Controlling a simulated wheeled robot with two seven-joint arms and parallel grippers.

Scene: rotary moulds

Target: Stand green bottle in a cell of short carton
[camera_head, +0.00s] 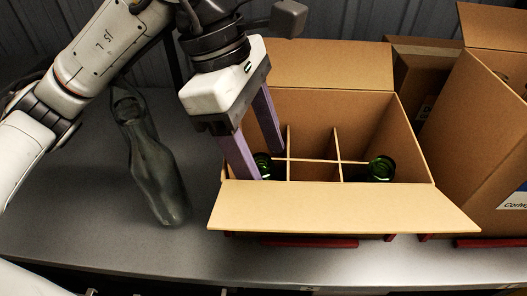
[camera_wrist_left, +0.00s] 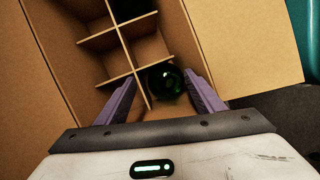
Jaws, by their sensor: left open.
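The short carton (camera_head: 330,195) stands open on the grey table, with dividers making several cells. A green bottle (camera_head: 263,165) stands in its front left cell; only its top shows. It also shows in the left wrist view (camera_wrist_left: 165,80), between and beyond the fingertips. A second green bottle (camera_head: 381,168) stands in the front right cell. My left gripper (camera_head: 266,164) is open over the carton's left side, its fingers around the first bottle's position without visibly gripping it. In the left wrist view, its purple fingers (camera_wrist_left: 163,92) are apart. My right gripper is not in view.
A clear grey glass bottle (camera_head: 155,165) stands on the table (camera_head: 110,225) left of the carton, beneath my left arm. A taller carton (camera_head: 485,130) stands to the right. The carton's front flap folds outward, and its back flap stands up.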

